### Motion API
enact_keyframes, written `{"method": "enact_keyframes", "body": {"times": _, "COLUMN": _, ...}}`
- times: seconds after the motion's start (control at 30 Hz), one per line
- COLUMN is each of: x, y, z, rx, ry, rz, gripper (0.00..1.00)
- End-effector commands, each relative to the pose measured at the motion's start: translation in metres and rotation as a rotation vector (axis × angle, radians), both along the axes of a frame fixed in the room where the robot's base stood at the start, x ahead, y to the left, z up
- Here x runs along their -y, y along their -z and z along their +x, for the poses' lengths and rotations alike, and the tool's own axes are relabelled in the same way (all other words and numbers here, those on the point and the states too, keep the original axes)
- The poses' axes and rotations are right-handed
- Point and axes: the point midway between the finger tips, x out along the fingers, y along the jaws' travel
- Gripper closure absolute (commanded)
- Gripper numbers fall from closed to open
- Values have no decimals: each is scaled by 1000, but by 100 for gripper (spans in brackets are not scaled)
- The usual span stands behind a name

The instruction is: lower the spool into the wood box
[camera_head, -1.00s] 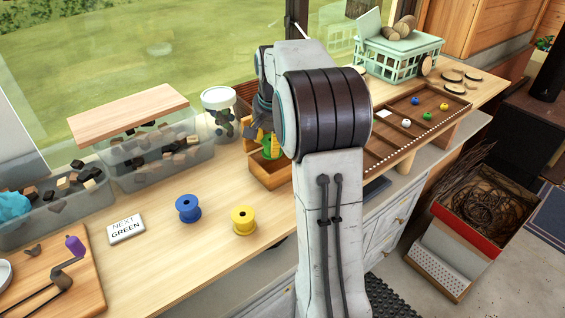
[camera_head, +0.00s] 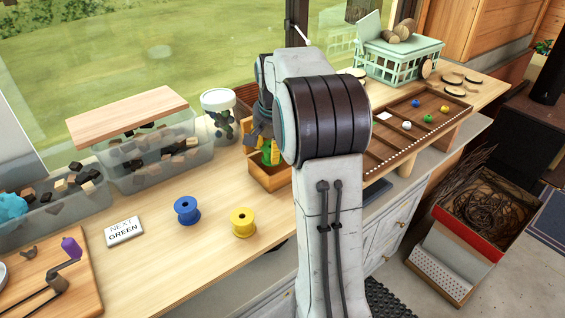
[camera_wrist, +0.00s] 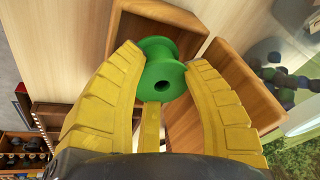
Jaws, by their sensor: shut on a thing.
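My gripper (camera_wrist: 164,92) has yellow ridged fingers and is shut on a green spool (camera_wrist: 160,72), which sits between the fingertips in the wrist view. The spool also shows small in the head view (camera_head: 271,153), partly hidden by my arm. The wood box (camera_head: 270,181) stands on the bench just under the gripper. Its walls and compartments (camera_wrist: 238,82) lie around and behind the spool in the wrist view. I cannot tell whether the spool's lower end is below the box rim.
A blue spool (camera_head: 187,211) and a yellow spool (camera_head: 243,222) stand on the bench left of the box. A "NEXT GREEN" sign (camera_head: 124,231) lies nearby. A lidded jar (camera_head: 219,112) stands behind the box. A wooden tray (camera_head: 408,126) is to the right.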

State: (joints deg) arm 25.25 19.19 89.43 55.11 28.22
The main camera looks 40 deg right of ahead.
Motion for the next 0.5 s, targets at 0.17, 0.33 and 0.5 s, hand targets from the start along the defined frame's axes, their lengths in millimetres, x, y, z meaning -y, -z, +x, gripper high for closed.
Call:
{"method": "enact_keyframes", "body": {"times": 0.17, "x": 0, "y": 2, "z": 0, "rx": 0, "ry": 0, "rz": 0, "gripper": 82}}
{"method": "enact_keyframes", "body": {"times": 0.33, "x": 0, "y": 5, "z": 0, "rx": 0, "ry": 0, "rz": 0, "gripper": 82}}
{"method": "enact_keyframes", "body": {"times": 0.5, "x": 0, "y": 7, "z": 0, "rx": 0, "ry": 0, "rz": 0, "gripper": 82}}
